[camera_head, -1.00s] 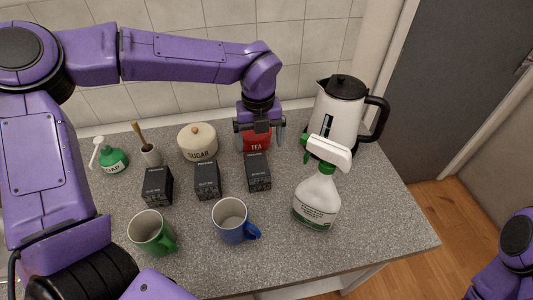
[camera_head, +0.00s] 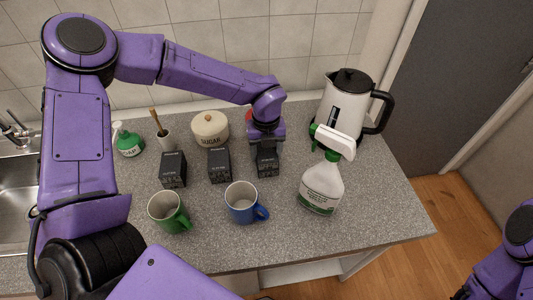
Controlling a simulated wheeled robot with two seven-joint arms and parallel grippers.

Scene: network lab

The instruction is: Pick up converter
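Three small black boxes with printed tops, which look like converters, stand in a row on the grey speckled counter: a left one (camera_head: 173,171), a middle one (camera_head: 219,166) and a right one (camera_head: 267,167). My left gripper (camera_head: 266,148) points down right over the right box and hides its upper back part. Its fingertips are too small and dark to tell whether they are apart or touching the box. The box still stands on the counter. My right gripper is out of view; only part of my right arm shows at the lower right.
A red tea canister stands mostly hidden behind my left gripper. A sugar pot (camera_head: 210,129), kettle (camera_head: 344,104), spray bottle (camera_head: 322,186), blue mug (camera_head: 243,203), green mug (camera_head: 168,211) and green soap bottle (camera_head: 128,143) stand around. The counter (camera_head: 385,200) is clear at right.

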